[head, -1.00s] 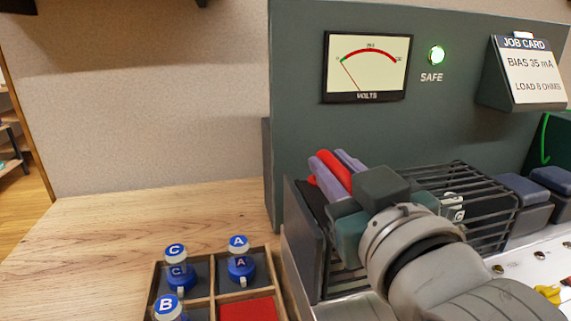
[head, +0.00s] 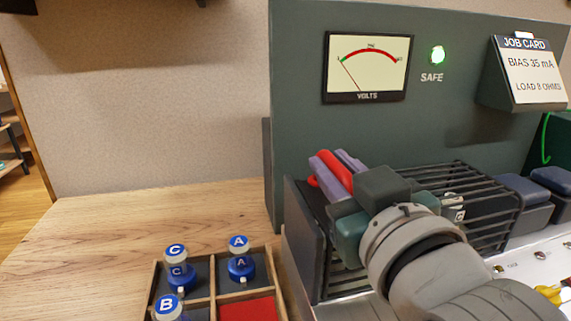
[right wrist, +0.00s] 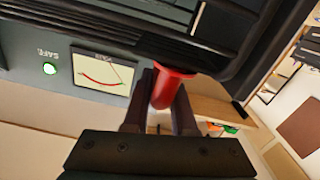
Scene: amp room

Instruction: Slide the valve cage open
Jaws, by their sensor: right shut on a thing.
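The valve cage (head: 480,208) is a dark wire cage of parallel bars at the front of the green panel. It also shows in the right wrist view (right wrist: 190,20) along the top. My right gripper (head: 335,170) is at the cage's left part, its fingers shut on a red handle (head: 329,180). In the right wrist view the red handle (right wrist: 170,88) sits between the two fingers of the gripper (right wrist: 157,105), below the dark cage edge. My arm hides part of the cage's front. A pale valve with a mark (head: 453,210) shows behind the bars. My left gripper is not in view.
A wooden tray (head: 212,301) with blue-capped valves A (head: 240,262), C (head: 178,268) and B (head: 168,306) stands left of the cage. Dark blocks (head: 524,190) stand to the right. The voltmeter (head: 367,68) and green SAFE lamp (head: 437,55) are above. The wooden bench at left is clear.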

